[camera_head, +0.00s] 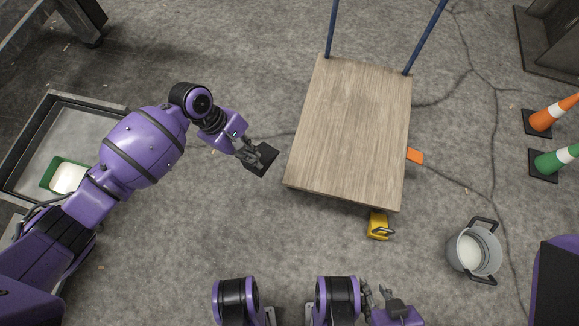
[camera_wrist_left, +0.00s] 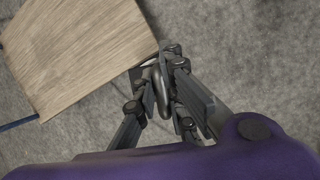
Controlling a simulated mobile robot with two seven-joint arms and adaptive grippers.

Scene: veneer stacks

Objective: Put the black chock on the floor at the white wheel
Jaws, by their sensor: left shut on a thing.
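My left gripper (camera_head: 250,155) is shut on the black chock (camera_head: 267,159), just left of the wooden cart deck (camera_head: 350,130). Its fingers close around a grey loop handle (camera_wrist_left: 162,92) in the left wrist view. The chock appears clear of the cart's left edge; its height above the floor is hard to judge. No white wheel shows; the cart's underside is hidden by the deck. My right gripper (camera_head: 375,297) is at the bottom edge of the head view, partly seen, and its opening is unclear.
A yellow chock (camera_head: 377,222) with a handle sits at the cart's near edge. An orange piece (camera_head: 416,156) lies at its right side. Floor left of the cart is open.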

